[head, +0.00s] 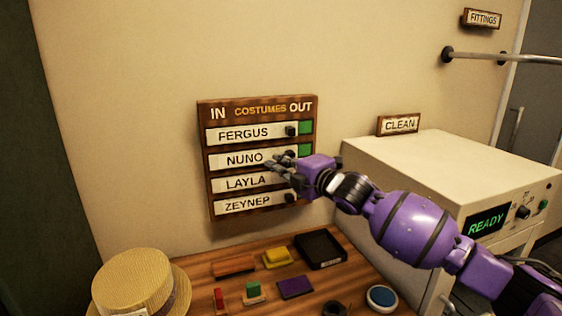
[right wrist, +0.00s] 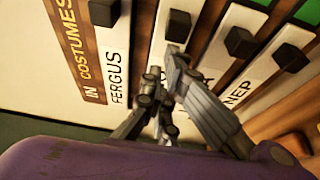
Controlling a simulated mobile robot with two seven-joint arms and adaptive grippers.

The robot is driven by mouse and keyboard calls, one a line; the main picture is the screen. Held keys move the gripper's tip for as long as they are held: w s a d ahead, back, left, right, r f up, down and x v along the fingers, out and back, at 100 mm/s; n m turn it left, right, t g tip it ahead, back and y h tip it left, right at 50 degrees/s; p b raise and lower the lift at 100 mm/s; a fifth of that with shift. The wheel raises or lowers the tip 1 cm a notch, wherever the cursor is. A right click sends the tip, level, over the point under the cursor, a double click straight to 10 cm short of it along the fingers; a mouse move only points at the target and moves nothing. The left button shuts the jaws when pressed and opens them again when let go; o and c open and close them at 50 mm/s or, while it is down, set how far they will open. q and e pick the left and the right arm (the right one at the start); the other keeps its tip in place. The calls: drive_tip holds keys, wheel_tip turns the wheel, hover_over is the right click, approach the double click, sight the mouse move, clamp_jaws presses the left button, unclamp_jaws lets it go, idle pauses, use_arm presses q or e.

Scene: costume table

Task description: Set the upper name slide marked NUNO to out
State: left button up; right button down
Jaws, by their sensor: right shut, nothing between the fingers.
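The wooden IN/OUT costume board (head: 258,101) hangs on the wall. Its NUNO slide (head: 243,159) is the second strip, under FERGUS. The black NUNO knob (head: 291,150) is at the strip's right part, with a green patch (head: 305,150) to its right. My right gripper (head: 271,165) is shut and empty in front of the NUNO and LAYLA strips, left of the knob. In the right wrist view, the fingertips (right wrist: 174,54) are close to the NUNO knob (right wrist: 178,25), on its IN side; contact cannot be told. My fingers hide part of the NUNO lettering there. My left gripper is not in view.
The FERGUS (head: 291,131) and LAYLA (right wrist: 240,41) knobs are close on either side. Below are a straw hat (head: 135,281), a black tray (head: 320,249) and small coloured blocks on the wooden table.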

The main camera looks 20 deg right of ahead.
sight(292, 155)
drive_tip(key=d, duration=0.5)
drive_tip(key=shift+w+d, duration=0.1)
drive_tip(key=shift+d, duration=0.45)
